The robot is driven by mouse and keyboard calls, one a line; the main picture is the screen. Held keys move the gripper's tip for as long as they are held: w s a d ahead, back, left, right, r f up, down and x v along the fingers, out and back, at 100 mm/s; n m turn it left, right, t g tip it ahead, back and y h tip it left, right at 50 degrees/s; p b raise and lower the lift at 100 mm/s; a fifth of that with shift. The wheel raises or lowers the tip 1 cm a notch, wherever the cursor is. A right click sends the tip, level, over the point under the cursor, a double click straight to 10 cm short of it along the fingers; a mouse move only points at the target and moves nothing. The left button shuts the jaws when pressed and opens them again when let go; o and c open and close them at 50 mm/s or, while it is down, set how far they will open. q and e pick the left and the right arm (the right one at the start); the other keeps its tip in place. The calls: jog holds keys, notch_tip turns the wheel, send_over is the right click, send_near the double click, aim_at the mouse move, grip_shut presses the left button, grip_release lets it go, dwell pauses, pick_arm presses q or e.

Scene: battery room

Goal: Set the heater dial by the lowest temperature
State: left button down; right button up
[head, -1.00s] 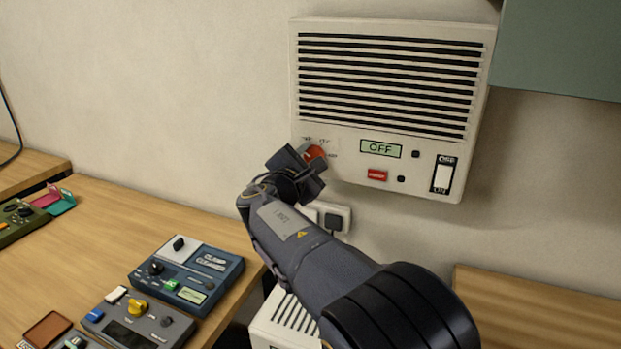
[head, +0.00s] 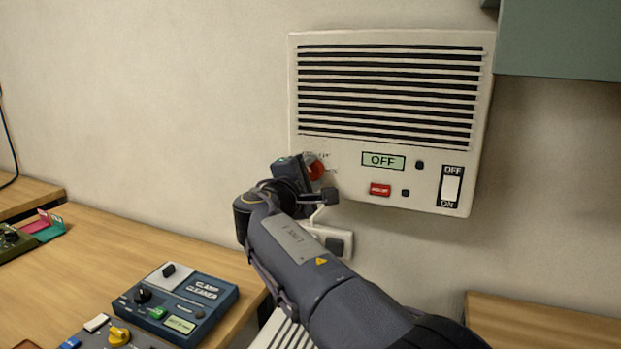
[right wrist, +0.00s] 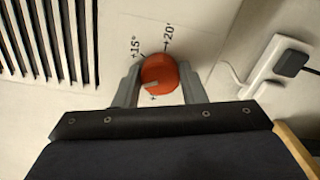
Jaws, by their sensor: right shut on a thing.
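The heater (head: 430,187) is a cream wall unit with black vent slats and a display (head: 384,161) that reads OFF. Its dial (head: 316,169) is a round red-orange knob at the lower left of the panel. My right gripper (head: 310,181) is at the dial. In the right wrist view, its fingers (right wrist: 159,82) are shut on the dial (right wrist: 160,71), one on each side. Marks +15° and +20° show above the dial; another mark below is mostly hidden. A pale pointer patch lies on the dial's lower left. My left gripper is out of view.
A red button (head: 380,190) and an OFF/ON switch (head: 451,188) sit right of the dial. A wall socket (head: 333,240) with a dark plug is below the heater. Several small devices, including a blue one (head: 205,302), lie on the wooden table (head: 130,250).

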jog(key=o, duration=1)
jog(key=b+v, duration=0.1)
jog(key=v, duration=0.6)
jog(key=shift+s, duration=0.4)
jog(key=shift+a, duration=0.1)
